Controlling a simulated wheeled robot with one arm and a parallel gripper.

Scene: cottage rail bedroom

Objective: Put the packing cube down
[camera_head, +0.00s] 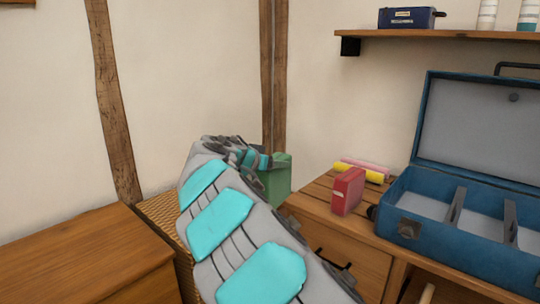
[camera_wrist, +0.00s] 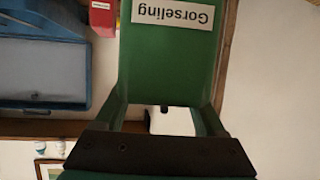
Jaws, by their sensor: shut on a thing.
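The packing cube (camera_wrist: 166,62) is green, with a white label reading "Gorseling" that appears upside down in the wrist view. In the head view the green cube (camera_head: 276,181) shows beyond the end of my arm, at the dresser's left edge, partly hidden by the arm. My gripper (camera_wrist: 165,104) is shut on the cube; its dark palm crosses the bottom of the wrist view. In the head view my gripper (camera_head: 258,160) is mostly hidden by my arm. I cannot tell whether anything supports the cube from below.
An open blue suitcase (camera_head: 407,228) with dividers stands on the wooden dresser (camera_head: 318,222). A red box (camera_head: 348,191) and yellow and pink rolls (camera_head: 360,172) lie left of it. A wicker piece (camera_head: 160,212) and a wooden chest (camera_head: 85,250) stand left. A shelf (camera_head: 440,34) hangs above.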

